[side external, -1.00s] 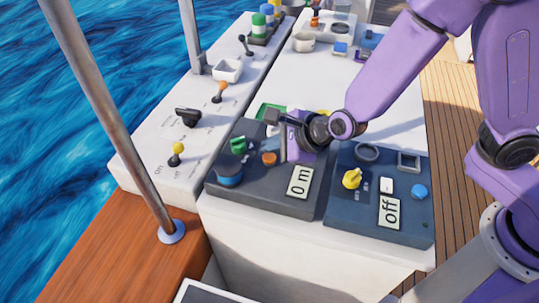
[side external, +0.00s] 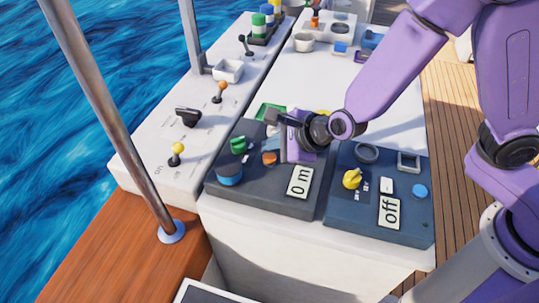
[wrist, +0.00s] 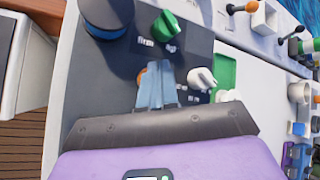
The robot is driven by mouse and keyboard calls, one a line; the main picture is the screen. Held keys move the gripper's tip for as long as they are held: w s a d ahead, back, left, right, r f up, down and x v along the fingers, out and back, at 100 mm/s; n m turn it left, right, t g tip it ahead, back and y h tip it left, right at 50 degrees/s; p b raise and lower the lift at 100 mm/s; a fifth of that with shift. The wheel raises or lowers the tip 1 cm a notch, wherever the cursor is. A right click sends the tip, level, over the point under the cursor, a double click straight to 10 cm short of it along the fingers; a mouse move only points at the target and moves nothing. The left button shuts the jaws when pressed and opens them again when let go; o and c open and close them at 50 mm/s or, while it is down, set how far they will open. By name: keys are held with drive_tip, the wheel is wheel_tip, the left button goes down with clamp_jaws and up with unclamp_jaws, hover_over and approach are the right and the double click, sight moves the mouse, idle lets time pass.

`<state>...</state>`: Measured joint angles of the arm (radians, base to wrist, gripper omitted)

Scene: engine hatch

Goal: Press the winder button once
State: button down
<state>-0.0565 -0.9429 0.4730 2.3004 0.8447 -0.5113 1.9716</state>
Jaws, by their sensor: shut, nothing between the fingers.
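A dark grey panel (side external: 258,199) carries a display (side external: 300,182) that reads "0 m". An orange button (side external: 269,159) sits on it; no readable label marks it as the winder button. In the wrist view only an edge of the orange button (wrist: 141,77) shows; my fingers hide the rest. My gripper (side external: 273,146) is shut and empty, with its fingertips pointing at the panel right by the orange button. In the wrist view my gripper (wrist: 158,68) overlaps the button's right side. I cannot tell whether the tips touch it.
Close by on the panel are a green knob (side external: 238,145), a blue round knob (side external: 229,174) and a white knob (wrist: 202,78). A blue panel (side external: 377,232) with a yellow switch (side external: 352,179) and an "off" display (side external: 390,213) stands to the right. A metal post (side external: 108,120) rises at left.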

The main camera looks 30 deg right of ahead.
sight(273, 160)
drive_tip(key=shift+f, duration=0.2)
idle(0.6)
drive_tip(key=shift+f, duration=0.25)
drive_tip(key=shift+f, duration=0.8)
idle(1.3)
drive_tip(key=shift+r, duration=1.25)
drive_tip(key=shift+r, duration=0.1)
drive_tip(key=shift+r, duration=2.4)
